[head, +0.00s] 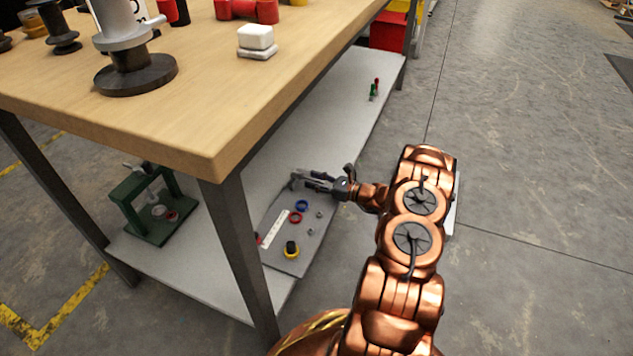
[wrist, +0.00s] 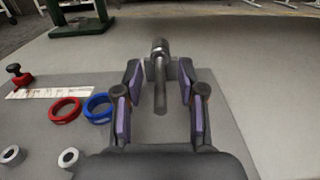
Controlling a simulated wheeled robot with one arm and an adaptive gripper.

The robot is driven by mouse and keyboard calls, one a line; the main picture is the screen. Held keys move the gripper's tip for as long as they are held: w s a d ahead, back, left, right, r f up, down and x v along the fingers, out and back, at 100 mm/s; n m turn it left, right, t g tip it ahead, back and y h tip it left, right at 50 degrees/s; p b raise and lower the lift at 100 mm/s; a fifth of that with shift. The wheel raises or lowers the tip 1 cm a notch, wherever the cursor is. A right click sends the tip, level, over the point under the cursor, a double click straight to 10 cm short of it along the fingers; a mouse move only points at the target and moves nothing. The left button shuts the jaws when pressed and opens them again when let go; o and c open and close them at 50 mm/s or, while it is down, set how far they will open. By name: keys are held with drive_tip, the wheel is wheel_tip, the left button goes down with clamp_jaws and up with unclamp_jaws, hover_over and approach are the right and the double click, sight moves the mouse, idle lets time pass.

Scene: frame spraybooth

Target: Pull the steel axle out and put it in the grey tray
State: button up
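A steel axle (wrist: 161,85), a thin grey rod with a thicker round head at its far end, shows between my fingers in the wrist view. My gripper (wrist: 160,88) is open, with one finger on each side of the rod and visible gaps to it. In the head view my gripper (head: 312,182) is low over the far end of a flat grey tray (head: 312,246) on the lower shelf. The tray also shows in the wrist view (wrist: 42,146). I cannot tell whether the rod touches the tray.
On the tray are a red ring (wrist: 64,110), a blue ring (wrist: 97,106), a white strip (head: 274,230), small metal nuts and a black-and-yellow piece (head: 291,249). A green frame (head: 150,205) stands left on the shelf. The wooden tabletop (head: 200,110) overhangs; its leg (head: 240,250) stands close.

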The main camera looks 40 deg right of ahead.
clamp_jaws()
idle(0.6)
drive_tip(key=shift+s+d, duration=0.3)
drive_tip(key=shift+s, duration=0.25)
idle(0.4)
drive_tip(key=shift+p+v, duration=0.8)
drive_tip(key=shift+v, duration=1.8)
drive_tip(key=shift+d, duration=0.1)
drive_tip(key=shift+s, duration=0.15)
